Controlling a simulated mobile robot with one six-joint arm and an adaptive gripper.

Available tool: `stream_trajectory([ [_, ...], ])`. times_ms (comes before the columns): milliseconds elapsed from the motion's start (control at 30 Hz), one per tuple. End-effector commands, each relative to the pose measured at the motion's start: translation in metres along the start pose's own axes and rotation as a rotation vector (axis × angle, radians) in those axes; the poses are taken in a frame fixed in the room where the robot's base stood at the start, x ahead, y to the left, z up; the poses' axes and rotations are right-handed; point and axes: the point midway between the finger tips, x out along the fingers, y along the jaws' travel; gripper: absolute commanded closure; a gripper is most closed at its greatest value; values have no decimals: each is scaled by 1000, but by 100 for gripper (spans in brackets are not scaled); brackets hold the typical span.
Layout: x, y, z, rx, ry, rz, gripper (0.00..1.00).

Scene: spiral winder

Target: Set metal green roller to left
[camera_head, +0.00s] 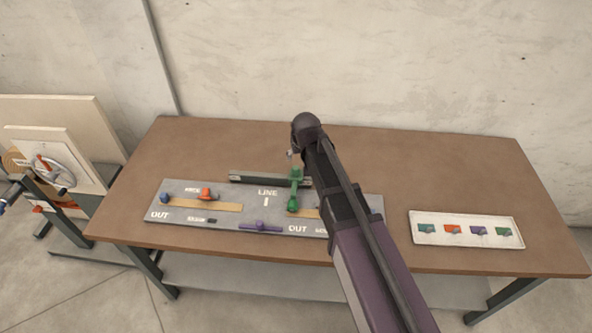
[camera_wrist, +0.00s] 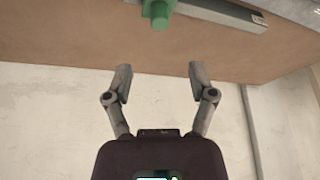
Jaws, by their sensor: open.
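The green roller part (camera_head: 296,181) stands near the middle of the grey panel, to the right of the LINE marking, in the head view. Its green end also shows at the top of the wrist view (camera_wrist: 159,13). My gripper (camera_wrist: 160,76) is open and empty, its two fingers spread apart. The green part lies beyond the fingertips, apart from them. In the head view my arm covers the right part of the panel, and my gripper is mostly hidden at its end.
The grey panel (camera_head: 177,229) lies on the brown table (camera_head: 400,160), with an orange piece (camera_head: 206,194), a blue piece (camera_head: 165,199) and a purple piece (camera_head: 260,226). A dark rail (camera_head: 250,178) runs behind. A white tray (camera_head: 470,242) with small coloured cards lies right. The back right is clear.

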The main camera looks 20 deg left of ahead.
Motion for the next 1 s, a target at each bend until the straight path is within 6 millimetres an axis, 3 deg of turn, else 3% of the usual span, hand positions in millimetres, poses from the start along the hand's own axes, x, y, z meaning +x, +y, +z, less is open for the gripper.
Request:
stream_trajectory([
  [1000,82,2,1,3,0,1,28],
])
